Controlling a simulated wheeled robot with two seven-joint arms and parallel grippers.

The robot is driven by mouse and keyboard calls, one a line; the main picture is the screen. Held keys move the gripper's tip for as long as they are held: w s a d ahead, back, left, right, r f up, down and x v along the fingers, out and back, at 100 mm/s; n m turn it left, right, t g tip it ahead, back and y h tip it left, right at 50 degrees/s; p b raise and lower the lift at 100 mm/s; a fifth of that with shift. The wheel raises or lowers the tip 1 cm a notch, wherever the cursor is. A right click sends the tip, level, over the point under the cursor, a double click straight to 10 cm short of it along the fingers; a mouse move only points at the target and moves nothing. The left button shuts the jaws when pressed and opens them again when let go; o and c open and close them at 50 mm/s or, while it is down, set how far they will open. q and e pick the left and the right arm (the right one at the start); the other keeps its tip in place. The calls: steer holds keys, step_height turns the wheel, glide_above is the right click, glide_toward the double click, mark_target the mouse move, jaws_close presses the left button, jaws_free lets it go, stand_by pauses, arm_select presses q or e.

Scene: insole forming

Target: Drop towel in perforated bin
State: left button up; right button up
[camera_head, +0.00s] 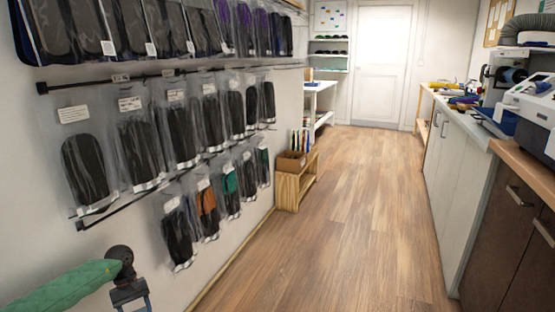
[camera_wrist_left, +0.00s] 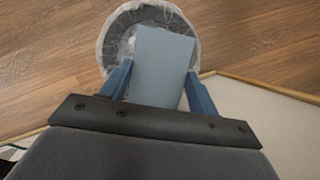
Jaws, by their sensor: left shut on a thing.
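A flat light blue-grey towel (camera_wrist_left: 163,62) is held between the two blue fingers of my left gripper (camera_wrist_left: 156,74) in the left wrist view. It sticks out beyond the fingertips. Beyond it on the floor is a round dark bin (camera_wrist_left: 107,38) with a clear crinkled liner over its rim. The towel overlaps the bin's opening in this view and hides part of it. I cannot tell the height between them. In the head view my left gripper (camera_head: 131,297) is at the bottom left, partly cut off; the towel and bin are not visible there. My right gripper is not in view.
Bagged insoles (camera_head: 178,130) hang on wall racks at the left. A low wooden shelf (camera_head: 290,190) with a box stands by that wall. Counters with machines (camera_head: 535,105) line the right. The wooden floor (camera_head: 350,220) between is clear up to the white door (camera_head: 381,65).

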arm_select(q)
steer(key=shift+f, duration=1.4)
steer(key=o, duration=1)
steer(key=shift+r, duration=0.1)
steer(key=v, duration=0.7)
steer(key=shift+w+a+r, duration=0.1)
steer(key=shift+w+r, duration=0.05)
steer(key=shift+r, duration=0.1)
